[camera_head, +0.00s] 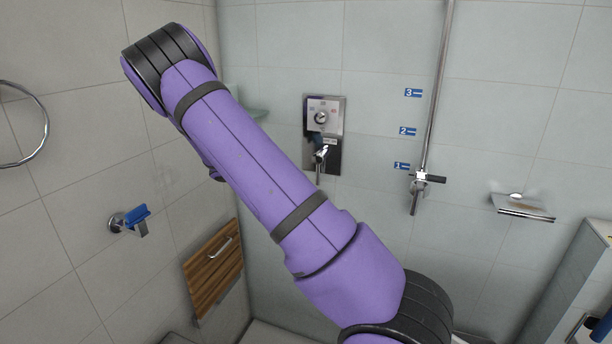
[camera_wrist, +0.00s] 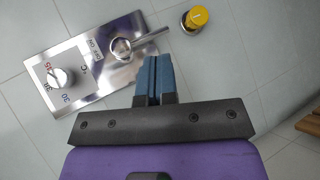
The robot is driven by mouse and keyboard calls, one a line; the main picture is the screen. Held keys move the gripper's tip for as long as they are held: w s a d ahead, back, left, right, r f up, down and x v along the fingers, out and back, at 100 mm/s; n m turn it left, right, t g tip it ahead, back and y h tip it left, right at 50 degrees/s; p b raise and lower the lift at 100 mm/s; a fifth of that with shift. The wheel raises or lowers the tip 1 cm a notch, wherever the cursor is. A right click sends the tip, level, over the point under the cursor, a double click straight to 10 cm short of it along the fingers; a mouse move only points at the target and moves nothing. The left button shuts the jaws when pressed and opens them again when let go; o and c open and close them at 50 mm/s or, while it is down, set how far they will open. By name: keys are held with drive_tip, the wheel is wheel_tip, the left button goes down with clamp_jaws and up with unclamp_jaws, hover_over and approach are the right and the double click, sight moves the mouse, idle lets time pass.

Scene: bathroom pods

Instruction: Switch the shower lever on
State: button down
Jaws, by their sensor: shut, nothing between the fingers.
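The shower control is a shiny metal plate (camera_head: 337,103) on the back wall, with a round temperature dial (camera_head: 320,117) above and a shower lever (camera_head: 319,156) below that hangs downward. In the wrist view the plate (camera_wrist: 97,68) lies tilted at upper left, with its dial (camera_wrist: 60,77) at left. The lever (camera_wrist: 146,41) sticks out to the right from its round hub. My gripper (camera_wrist: 153,58) is shut and empty, its blue fingers together close beside the lever. I cannot tell whether they touch it. In the head view my gripper is hidden behind my purple arm.
A vertical rail (camera_head: 437,90) with a holder and a soap dish (camera_head: 522,206) are right of the plate. A blue-handled wall fixture (camera_head: 129,218) and a folded wooden seat (camera_head: 213,268) are on the left wall. A yellow-topped knob (camera_wrist: 196,18) is near the lever's end.

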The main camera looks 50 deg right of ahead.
sight(319, 169)
drive_tip(key=w+d+f+n+t+h, duration=0.1)
drive_tip(key=w+d+f+n+h, duration=0.1)
drive_tip(key=w+f+h, duration=0.3)
drive_tip(key=shift+w+d+f, duration=0.15)
drive_tip(key=shift+w+d, duration=0.25)
drive_tip(key=shift+w, duration=0.35)
drive_tip(key=s+x, duration=0.2)
drive_tip(key=x, duration=1.1)
drive_tip(key=shift+s+a, duration=0.3)
drive_tip(key=shift+a, duration=0.05)
